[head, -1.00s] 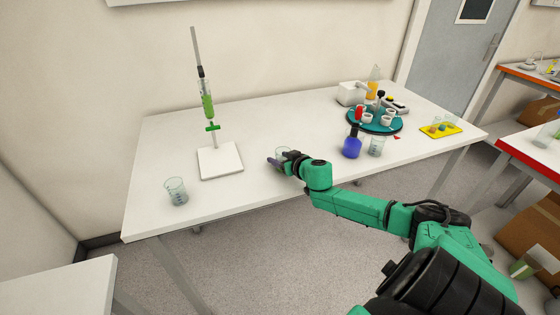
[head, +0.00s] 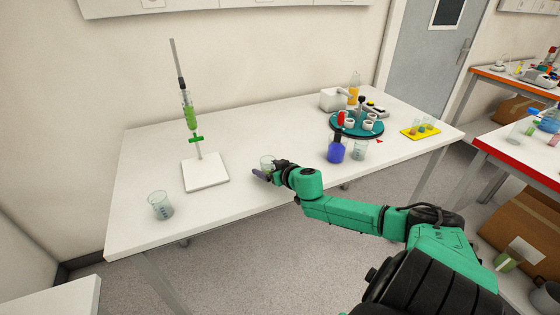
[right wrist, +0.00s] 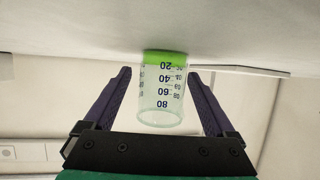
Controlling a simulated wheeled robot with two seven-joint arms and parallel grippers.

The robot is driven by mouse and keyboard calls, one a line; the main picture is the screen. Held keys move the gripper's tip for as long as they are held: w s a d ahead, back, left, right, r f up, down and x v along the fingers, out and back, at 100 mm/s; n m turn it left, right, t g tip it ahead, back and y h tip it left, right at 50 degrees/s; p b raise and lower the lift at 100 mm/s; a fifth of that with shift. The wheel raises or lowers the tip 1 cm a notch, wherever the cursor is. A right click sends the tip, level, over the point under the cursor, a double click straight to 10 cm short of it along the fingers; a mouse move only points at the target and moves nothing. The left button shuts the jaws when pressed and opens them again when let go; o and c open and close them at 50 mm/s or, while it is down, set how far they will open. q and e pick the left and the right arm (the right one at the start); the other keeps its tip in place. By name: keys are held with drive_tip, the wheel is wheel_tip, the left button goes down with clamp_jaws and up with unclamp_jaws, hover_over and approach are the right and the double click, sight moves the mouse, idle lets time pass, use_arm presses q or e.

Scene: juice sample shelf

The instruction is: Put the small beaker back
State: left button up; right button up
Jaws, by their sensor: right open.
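A small clear beaker (head: 267,162) with a little green liquid at its bottom stands on the white table near its front edge. In the right wrist view the beaker (right wrist: 162,95) appears upside down, with its graduation marks facing me. My right gripper (head: 268,171) is open at the beaker. In the right wrist view its dark fingers (right wrist: 160,78) lie on either side of the beaker, with a gap on each side. In the head view the fingers partly hide the beaker. My left gripper is not in view.
A burette stand (head: 205,173) stands left of the gripper, with another beaker (head: 160,206) further left. A blue flask (head: 336,151) and a third beaker (head: 359,151) stand to the right, before a teal round rack (head: 370,131). A yellow tray (head: 424,131) lies further right.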

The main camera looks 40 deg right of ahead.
drive_tip(key=p+v, duration=0.2)
drive_tip(key=v, duration=0.7)
drive_tip(key=shift+s+a+r+p, duration=0.15)
drive_tip(key=shift+s+p, duration=0.05)
drive_tip(key=shift+p, duration=0.15)
drive_tip(key=shift+s+r, duration=0.2)
drive_tip(key=shift+s, duration=0.25)
drive_tip(key=shift+w+f, duration=0.1)
drive_tip(key=shift+w, duration=0.05)
